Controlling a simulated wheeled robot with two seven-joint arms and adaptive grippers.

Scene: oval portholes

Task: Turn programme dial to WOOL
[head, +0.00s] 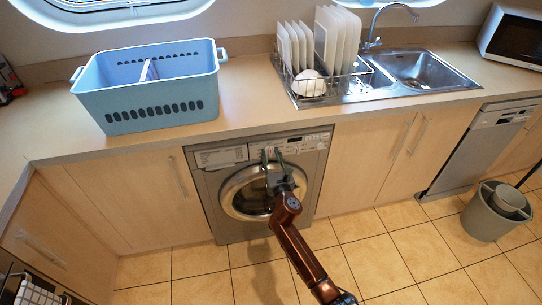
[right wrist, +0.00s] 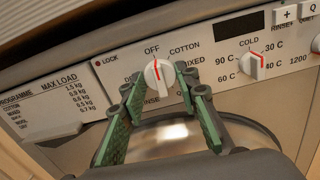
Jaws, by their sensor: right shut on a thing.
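The programme dial (right wrist: 158,72) is a round white knob with a red pointer line on the silver panel of the washing machine (head: 230,228). In the right wrist view the red line points up towards OFF. COTTON and part of MIXED show to its right, and part of RINSE below. The WOOL mark is not visible, and some labels are hidden behind my fingers. My right gripper (head: 271,157) is at the panel, its green-padded fingers (right wrist: 163,92) on either side of the dial, shut on it. My left gripper is not in view.
A temperature knob (right wrist: 255,65) sits to the right of the dial, and a dark display (right wrist: 224,27) above right. The round door is below. A blue basket (head: 150,90) and a dish rack (head: 318,80) stand on the counter above. A grey bin (head: 490,215) stands right.

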